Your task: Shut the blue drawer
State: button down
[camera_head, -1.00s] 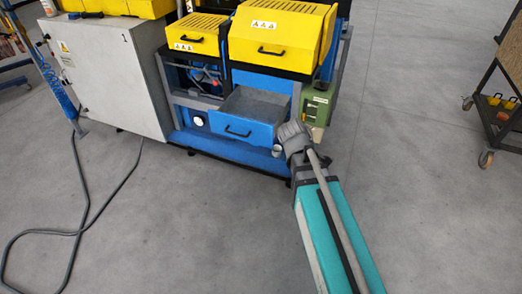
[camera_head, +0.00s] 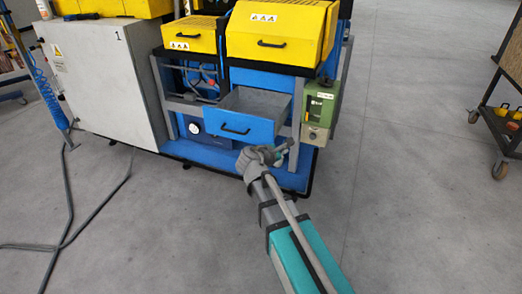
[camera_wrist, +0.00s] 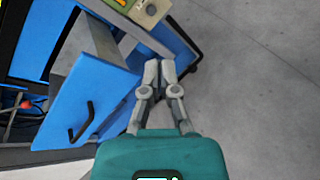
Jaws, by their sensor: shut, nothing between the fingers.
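The blue drawer (camera_head: 248,127) with a black handle sticks out open from the lower part of the machine, its grey inside showing. In the wrist view the blue drawer front (camera_wrist: 93,92) and its handle are at the left. My gripper (camera_head: 288,147) is at the drawer's lower right, in front of the machine. In the wrist view my gripper (camera_wrist: 159,66) has its fingers together and empty, to the right of the drawer front with a gap in the picture. Its exact depth relative to the drawer is unclear.
A green box (camera_head: 321,105) is mounted right of the drawer. Yellow covers (camera_head: 280,32) sit above it. The machine's blue base plate (camera_head: 205,153) runs along the floor. A grey cabinet (camera_head: 100,85) stands left, with cables on the floor. A cart (camera_head: 507,110) is at far right.

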aim_at(262, 135)
jog(key=w+a+f+n+t+y+b, duration=0.2)
jog(key=a+f+n+t+b, duration=0.4)
jog(key=a+n+b, duration=0.4)
jog(key=w+a+f+b, duration=0.1)
jog(key=a+b, duration=0.1)
jog(key=a, duration=0.1)
jog(key=shift+a+f+n, duration=0.15)
jog(key=shift+a+n, duration=0.1)
jog(key=shift+n, duration=0.15)
jog(key=shift+w, duration=0.15)
jog(key=x, duration=1.3)
jog(key=shift+w+f, duration=0.15)
jog(key=shift+w, duration=0.1)
jog(key=shift+w+d, duration=0.1)
jog(key=shift+w, duration=0.05)
